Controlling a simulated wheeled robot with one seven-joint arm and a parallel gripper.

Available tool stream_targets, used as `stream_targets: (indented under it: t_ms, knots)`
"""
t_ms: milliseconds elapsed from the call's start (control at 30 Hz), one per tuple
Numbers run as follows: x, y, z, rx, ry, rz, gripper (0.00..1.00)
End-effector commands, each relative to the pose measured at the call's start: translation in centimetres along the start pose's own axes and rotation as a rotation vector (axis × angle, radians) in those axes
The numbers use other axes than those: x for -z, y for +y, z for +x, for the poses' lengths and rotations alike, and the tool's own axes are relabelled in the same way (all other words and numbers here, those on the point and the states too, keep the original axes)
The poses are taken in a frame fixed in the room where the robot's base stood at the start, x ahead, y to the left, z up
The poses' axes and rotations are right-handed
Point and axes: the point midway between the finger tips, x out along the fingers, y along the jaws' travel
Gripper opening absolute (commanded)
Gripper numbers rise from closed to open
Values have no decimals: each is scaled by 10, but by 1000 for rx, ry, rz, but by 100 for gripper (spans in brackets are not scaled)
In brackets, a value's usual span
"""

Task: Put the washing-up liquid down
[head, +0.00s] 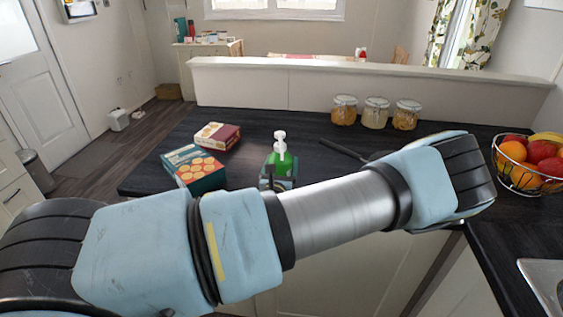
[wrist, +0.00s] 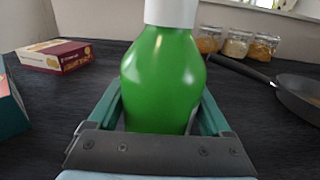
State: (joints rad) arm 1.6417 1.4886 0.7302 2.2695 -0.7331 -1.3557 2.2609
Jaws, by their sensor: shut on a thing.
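The washing-up liquid is a green bottle (head: 281,157) with a white pump top, upright at the dark worktop (head: 240,125) in the head view. In the wrist view the green bottle (wrist: 162,80) fills the middle, with its white collar at the top edge. My gripper (wrist: 165,115) is shut on the bottle, one finger along each side of its lower body. In the head view my gripper (head: 279,178) is partly hidden behind my arm. The bottle's base is hidden, so I cannot tell whether it touches the worktop.
Two food boxes, one maroon (head: 216,136) and one teal (head: 193,168), lie left of the bottle. A dark pan (head: 345,150) is to the right, partly behind my arm. Several jars (head: 375,113) stand at the back; a fruit basket (head: 525,170) stands far right. Worktop behind the bottle is clear.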

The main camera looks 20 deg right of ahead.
Motion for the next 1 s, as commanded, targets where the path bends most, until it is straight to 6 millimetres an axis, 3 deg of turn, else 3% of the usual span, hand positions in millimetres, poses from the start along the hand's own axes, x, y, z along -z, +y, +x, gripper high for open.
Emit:
stream_targets:
  t_ms: [200,233,367,733,1000]
  knots:
    - [4,0,0,0,-1,0,0]
    - [4,0,0,-1,1,0,84]
    - [3,0,0,-1,1,0,99]
    - [0,0,-2,0,1,1,100]
    - [7,-1,-54,2,2,3,100]
